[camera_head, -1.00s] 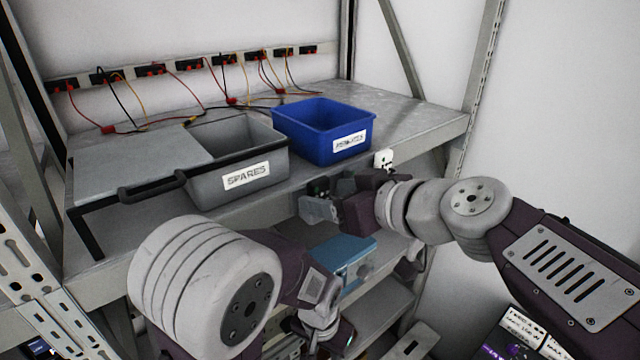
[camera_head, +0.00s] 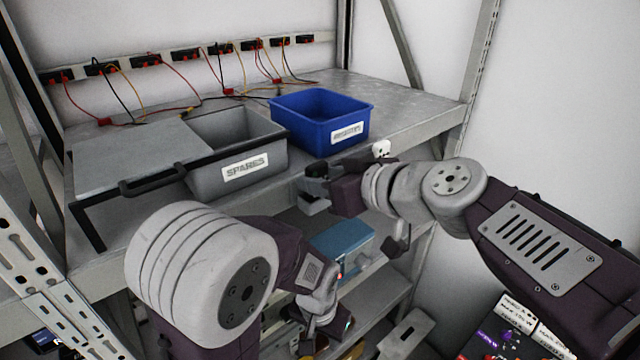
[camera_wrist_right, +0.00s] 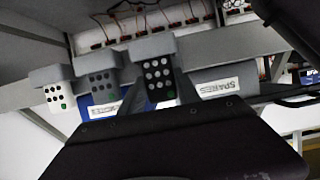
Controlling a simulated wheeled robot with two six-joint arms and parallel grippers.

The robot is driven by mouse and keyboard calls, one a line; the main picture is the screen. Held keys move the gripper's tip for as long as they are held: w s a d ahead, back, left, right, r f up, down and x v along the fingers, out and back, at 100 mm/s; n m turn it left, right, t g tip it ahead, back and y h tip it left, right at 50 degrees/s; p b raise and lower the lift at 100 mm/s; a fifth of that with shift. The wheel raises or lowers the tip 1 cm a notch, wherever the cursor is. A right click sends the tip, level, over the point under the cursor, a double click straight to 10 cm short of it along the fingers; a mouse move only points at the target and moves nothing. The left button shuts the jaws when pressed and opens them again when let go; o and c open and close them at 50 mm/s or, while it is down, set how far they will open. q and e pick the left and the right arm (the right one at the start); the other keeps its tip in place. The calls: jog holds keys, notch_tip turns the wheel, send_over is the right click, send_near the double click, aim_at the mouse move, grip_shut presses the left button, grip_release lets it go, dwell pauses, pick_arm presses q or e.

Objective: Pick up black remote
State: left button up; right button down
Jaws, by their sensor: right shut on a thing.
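The black remote (camera_wrist_right: 158,80) shows in the right wrist view, its buttons facing the camera and one end in a grey cup (camera_wrist_right: 150,46). A grey remote (camera_wrist_right: 102,82) and a white remote (camera_wrist_right: 59,93) sit beside it in similar cups. The white remote also shows at the shelf's front edge in the head view (camera_head: 381,148). My right gripper (camera_head: 315,178) is at the cup (camera_head: 312,203), shut on the black remote, which it mostly hides in the head view. My left gripper (camera_head: 322,306) is low in front of the rack; its fingers are unclear.
The grey SPARES bin (camera_head: 207,186) and a blue bin (camera_head: 330,142) stand on the shelf behind my right gripper. A grey panel with a black handle (camera_head: 150,184) is at left. Wires run along the back. A teal box (camera_head: 342,240) is below.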

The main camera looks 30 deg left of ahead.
jog(key=r, duration=0.3)
jog(key=shift+d+r, duration=0.1)
jog(key=shift+d, duration=0.25)
jog(key=b, duration=0.4)
send_near(319, 163)
jog(key=d+r, duration=0.3)
jog(key=shift+s+d+r, duration=0.25)
jog(key=shift+d, duration=0.1)
